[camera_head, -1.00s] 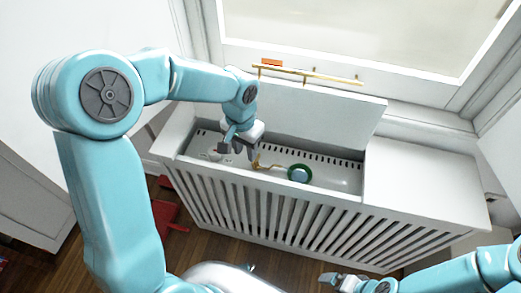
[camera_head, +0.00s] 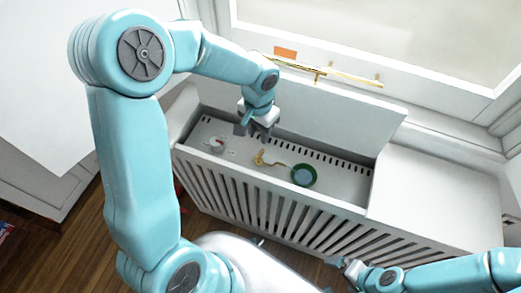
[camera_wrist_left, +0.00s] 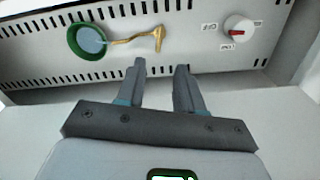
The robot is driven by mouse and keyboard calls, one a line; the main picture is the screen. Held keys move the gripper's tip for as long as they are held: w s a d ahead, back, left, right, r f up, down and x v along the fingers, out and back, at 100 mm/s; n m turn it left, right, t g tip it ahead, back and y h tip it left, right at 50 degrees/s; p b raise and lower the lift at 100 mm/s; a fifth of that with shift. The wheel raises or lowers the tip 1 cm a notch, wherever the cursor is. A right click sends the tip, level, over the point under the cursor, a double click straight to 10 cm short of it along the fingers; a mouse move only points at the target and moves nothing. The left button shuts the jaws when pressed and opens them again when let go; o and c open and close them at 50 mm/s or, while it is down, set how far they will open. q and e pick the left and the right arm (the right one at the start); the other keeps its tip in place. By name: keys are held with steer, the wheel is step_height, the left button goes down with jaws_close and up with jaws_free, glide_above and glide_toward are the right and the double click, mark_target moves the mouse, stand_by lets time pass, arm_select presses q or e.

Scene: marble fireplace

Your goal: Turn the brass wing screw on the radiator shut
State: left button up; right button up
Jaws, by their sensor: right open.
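The brass wing screw (camera_head: 259,157) sits on a thin brass pipe inside the open top of the white radiator cover (camera_head: 440,185). In the left wrist view the wing screw (camera_wrist_left: 158,38) is at the right end of the pipe, just beyond the fingertips. My left gripper (camera_head: 252,136) is above the radiator's inner panel, behind and slightly left of the wing screw in the head view. In the left wrist view its two fingers (camera_wrist_left: 160,67) are apart with nothing between them. My right gripper (camera_head: 343,263) is open and low in front of the radiator.
A white dial with a red mark (camera_wrist_left: 238,30) and small labels sits to the right in the wrist view. The raised lid (camera_head: 350,125) stands behind; a brass window bar (camera_head: 345,75) is above.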

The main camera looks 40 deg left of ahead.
mark_target(259, 154)
arm_select(q)
step_height(259, 154, down, 11)
steer(key=shift+s+r+b, duration=0.1)
steer(key=shift+b, duration=0.5)
jaws_close()
